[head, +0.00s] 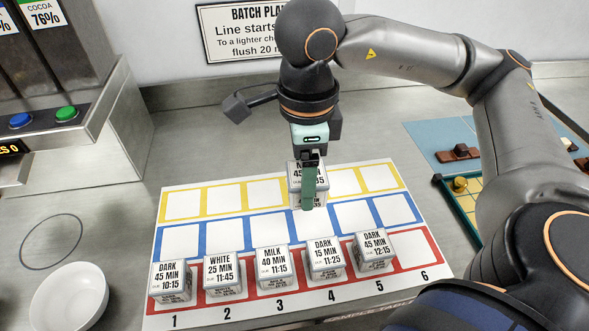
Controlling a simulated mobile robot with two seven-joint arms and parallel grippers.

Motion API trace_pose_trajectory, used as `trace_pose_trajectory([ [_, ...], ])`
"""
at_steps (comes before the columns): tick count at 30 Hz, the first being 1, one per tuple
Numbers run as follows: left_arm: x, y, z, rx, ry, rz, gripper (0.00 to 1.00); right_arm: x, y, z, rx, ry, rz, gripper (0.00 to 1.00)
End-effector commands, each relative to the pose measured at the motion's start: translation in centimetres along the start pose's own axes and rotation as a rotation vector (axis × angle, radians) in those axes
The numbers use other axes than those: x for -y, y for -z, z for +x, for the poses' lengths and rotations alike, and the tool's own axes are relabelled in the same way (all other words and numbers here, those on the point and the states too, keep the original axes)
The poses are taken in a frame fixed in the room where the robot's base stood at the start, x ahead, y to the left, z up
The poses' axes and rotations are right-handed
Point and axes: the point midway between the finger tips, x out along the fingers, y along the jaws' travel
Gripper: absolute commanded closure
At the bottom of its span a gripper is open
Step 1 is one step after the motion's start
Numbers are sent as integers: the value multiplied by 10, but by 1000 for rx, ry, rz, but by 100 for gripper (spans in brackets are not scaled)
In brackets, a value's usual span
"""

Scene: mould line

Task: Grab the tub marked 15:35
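A pale square tub (295,187) stands around the yellow and blue rows of the sample mat (180,232), right of its middle. Its label is mostly covered; "45" and a time ending in "35" show at the edges. My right gripper (309,190) reaches down over this tub from above. A green finger crosses the front of its label. The far finger is hidden, so I cannot tell whether the gripper is open or shut on the tub. My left gripper is out of view.
Several tubs stand along the red row, labelled DARK 10:15 (171,283), WHITE 11:45 (222,272), MILK 11:15 (274,267), DARK 11:25 (325,259) and DARK 12:15 (373,251). A white bowl (68,299) sits at lower left. Most yellow and blue squares are empty.

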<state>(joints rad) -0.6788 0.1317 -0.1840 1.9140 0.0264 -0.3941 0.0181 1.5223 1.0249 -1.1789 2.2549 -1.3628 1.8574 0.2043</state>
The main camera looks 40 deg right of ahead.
Motion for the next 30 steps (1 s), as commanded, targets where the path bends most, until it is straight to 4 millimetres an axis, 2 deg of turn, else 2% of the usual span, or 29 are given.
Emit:
trace_pose_trajectory([
  [3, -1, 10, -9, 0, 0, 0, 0, 0, 0, -20, 2, 2, -1, 90],
  [14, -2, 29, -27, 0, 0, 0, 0, 0, 0, -61, 2, 2, 0, 90],
  [25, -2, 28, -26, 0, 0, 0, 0, 0, -1, -61, 1, 1, -1, 90],
  [30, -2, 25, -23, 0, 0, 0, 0, -2, -9, -58, 2, 2, -12, 90],
])
